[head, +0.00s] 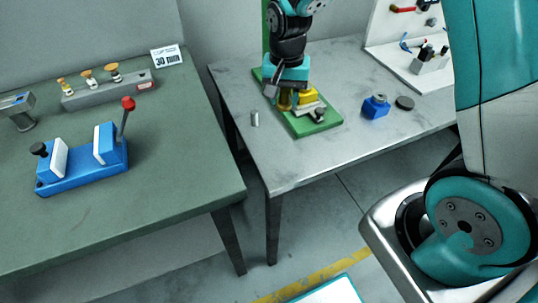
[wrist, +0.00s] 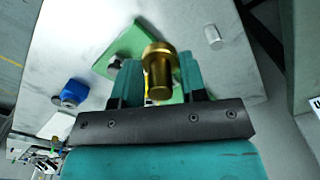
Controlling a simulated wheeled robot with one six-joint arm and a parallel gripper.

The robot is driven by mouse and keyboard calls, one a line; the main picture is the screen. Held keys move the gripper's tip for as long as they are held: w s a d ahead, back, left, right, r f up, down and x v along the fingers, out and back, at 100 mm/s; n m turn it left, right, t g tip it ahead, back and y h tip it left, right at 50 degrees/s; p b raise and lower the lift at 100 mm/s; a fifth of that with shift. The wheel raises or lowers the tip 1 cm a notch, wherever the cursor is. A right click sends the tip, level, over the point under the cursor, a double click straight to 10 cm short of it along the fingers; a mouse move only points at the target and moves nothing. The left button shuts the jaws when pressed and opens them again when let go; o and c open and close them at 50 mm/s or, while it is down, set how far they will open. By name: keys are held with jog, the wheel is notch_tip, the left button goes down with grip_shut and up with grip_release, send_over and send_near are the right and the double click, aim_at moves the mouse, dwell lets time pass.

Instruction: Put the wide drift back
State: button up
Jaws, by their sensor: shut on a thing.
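My gripper (wrist: 157,85) is shut on a brass drift (wrist: 158,65) with a round, wider head, seen end-on between the teal fingers in the wrist view. In the head view my gripper (head: 288,98) is low over the green press base (head: 318,123), and yellow parts there partly hide what it holds. I cannot tell whether the drift touches anything below. The grey drift rack (head: 110,93) is on the green table at the left, with several brass-headed drifts (head: 85,74) standing in it.
A blue fixture (head: 82,165) with a red-knobbed lever stands in front of the rack. A "30 mm" card (head: 167,56) stands behind it. A small metal cylinder (head: 255,119), a blue block (head: 375,107) and a dark disc (head: 405,103) are on the grey table. A gap separates the tables.

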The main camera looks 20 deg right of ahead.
aim_at(271, 155)
jog(key=s+a+r+m+b, duration=0.3)
jog(key=s+a+r+m, duration=0.15)
jog(key=r+m, duration=0.45)
jog(key=shift+m, duration=0.3)
jog(key=f, duration=1.9)
jog(key=shift+w+a+f, duration=0.25)
jog(key=shift+f, duration=0.15)
jog(key=shift+f, duration=0.15)
jog(key=o, duration=1)
